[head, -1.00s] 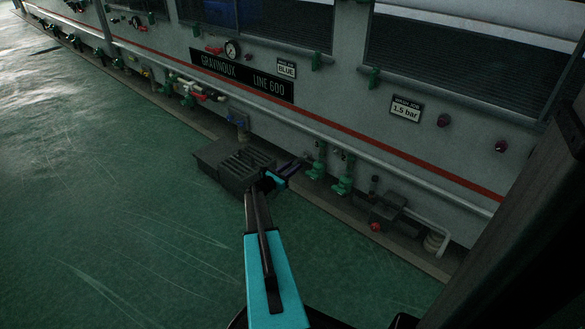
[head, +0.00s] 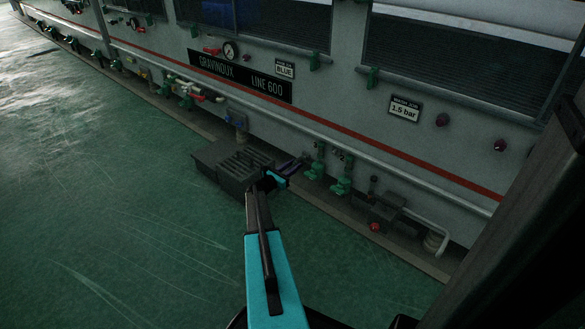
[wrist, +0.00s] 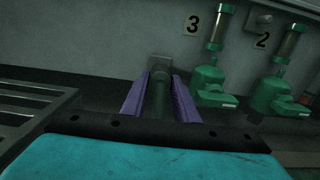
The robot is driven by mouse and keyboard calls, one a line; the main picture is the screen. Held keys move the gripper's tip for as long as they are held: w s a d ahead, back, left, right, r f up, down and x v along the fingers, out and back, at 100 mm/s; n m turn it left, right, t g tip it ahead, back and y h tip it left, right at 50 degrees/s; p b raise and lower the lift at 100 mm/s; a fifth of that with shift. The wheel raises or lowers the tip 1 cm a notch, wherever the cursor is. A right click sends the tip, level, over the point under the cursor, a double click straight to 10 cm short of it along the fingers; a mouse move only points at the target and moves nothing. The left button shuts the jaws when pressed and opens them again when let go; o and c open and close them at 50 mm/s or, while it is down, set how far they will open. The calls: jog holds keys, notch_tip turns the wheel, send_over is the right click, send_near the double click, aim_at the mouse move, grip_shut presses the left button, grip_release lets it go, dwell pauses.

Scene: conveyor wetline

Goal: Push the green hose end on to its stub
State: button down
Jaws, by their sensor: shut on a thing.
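In the wrist view, the purple jaws of my gripper (wrist: 160,98) are closed along both sides of a dark green hose end (wrist: 160,95). The hose end lies between them and points toward the wall. A small grey square plate (wrist: 160,61) is on the wall just beyond its tip. The stub itself cannot be told apart from the hose tip, so I cannot tell whether they touch. In the head view, my gripper (head: 297,165) is low by the machine wall, and the hose end is too small and dark to make out.
Green valve units (wrist: 212,85) with clear tubes stand to the right, beside number plates 3 and 2. A dark slatted box (head: 232,165) sits on the floor left of my gripper. A pipe (head: 330,133) runs along the wall. The green floor in front is open.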

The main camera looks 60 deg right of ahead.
jog(key=shift+b+x, duration=0.4)
jog(key=shift+x, duration=0.45)
dwell(0.3)
jog(key=c, duration=1.3)
grip_release()
jog(key=p+v, duration=0.5)
jog(key=v, duration=0.8)
jog(key=shift+a, duration=0.4)
jog(key=shift+w, duration=0.1)
